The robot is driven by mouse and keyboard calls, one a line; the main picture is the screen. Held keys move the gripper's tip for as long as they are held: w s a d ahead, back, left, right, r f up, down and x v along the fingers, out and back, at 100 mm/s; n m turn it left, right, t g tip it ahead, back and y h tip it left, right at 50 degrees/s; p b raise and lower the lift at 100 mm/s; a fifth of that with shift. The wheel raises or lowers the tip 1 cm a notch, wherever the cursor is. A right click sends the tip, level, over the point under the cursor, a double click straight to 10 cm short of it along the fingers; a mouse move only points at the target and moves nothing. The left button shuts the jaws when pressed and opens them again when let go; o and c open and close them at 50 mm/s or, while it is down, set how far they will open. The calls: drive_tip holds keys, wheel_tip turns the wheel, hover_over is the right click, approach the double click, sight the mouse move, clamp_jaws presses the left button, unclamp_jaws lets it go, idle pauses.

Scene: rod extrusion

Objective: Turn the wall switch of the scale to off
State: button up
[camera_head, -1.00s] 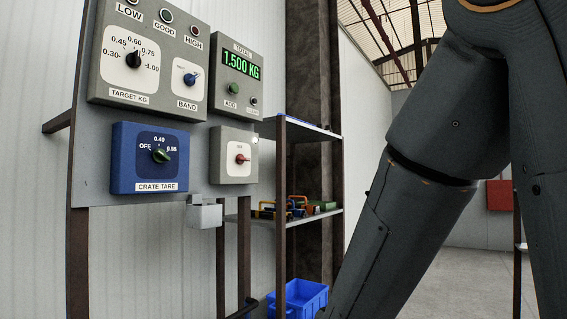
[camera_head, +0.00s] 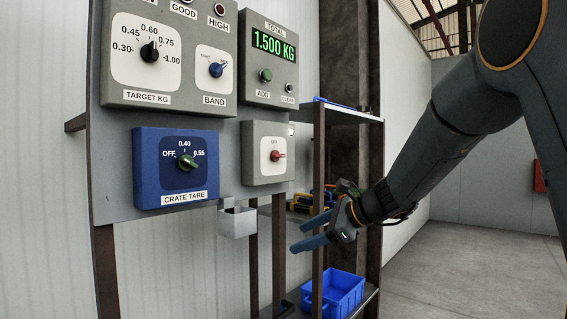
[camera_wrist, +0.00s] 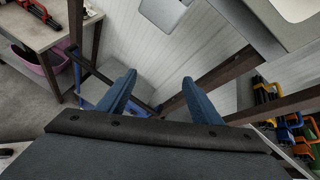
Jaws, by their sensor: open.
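A small grey box (camera_head: 267,153) is mounted on the panel at its lower right. It carries a red knob (camera_head: 278,155) on a white plate, its light pointer turned to the right; the small lettering above is hard to read. My gripper (camera_head: 298,238) has two blue fingers, apart and empty. In the head view it is below and to the right of the box, not touching it. In the wrist view the fingers (camera_wrist: 159,77) are spread with nothing between them. The red knob is not seen there.
A blue crate tare box (camera_head: 176,167) with a green knob is left of the grey box. Above are the target and band panel (camera_head: 130,95) and the total display (camera_head: 273,44). A small grey holder (camera_head: 236,222) juts out below. Shelf posts and a blue crate (camera_head: 338,290) are near my gripper.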

sight(281, 156)
drive_tip(key=w+r+m+t+y+p, duration=0.1)
drive_tip(key=w+r+m+t+y, duration=0.3)
drive_tip(key=r, duration=0.6)
drive_tip(key=w+r+m+t+p, duration=0.1)
drive_tip(key=w+r+m+p, duration=0.1)
drive_tip(key=w+r, duration=0.6)
drive_tip(key=a+p, duration=0.1)
drive_tip(key=a, duration=0.1)
drive_tip(key=w+a+r+p, duration=0.1)
drive_tip(key=a, duration=0.1)
drive_tip(key=w+a+r+p, duration=0.1)
drive_tip(key=a, duration=0.1)
drive_tip(key=shift+w+a+r, duration=0.15)
drive_tip(key=shift+a, duration=0.1)
drive_tip(key=c, duration=1.1)
drive_tip(key=shift+o, duration=0.2)
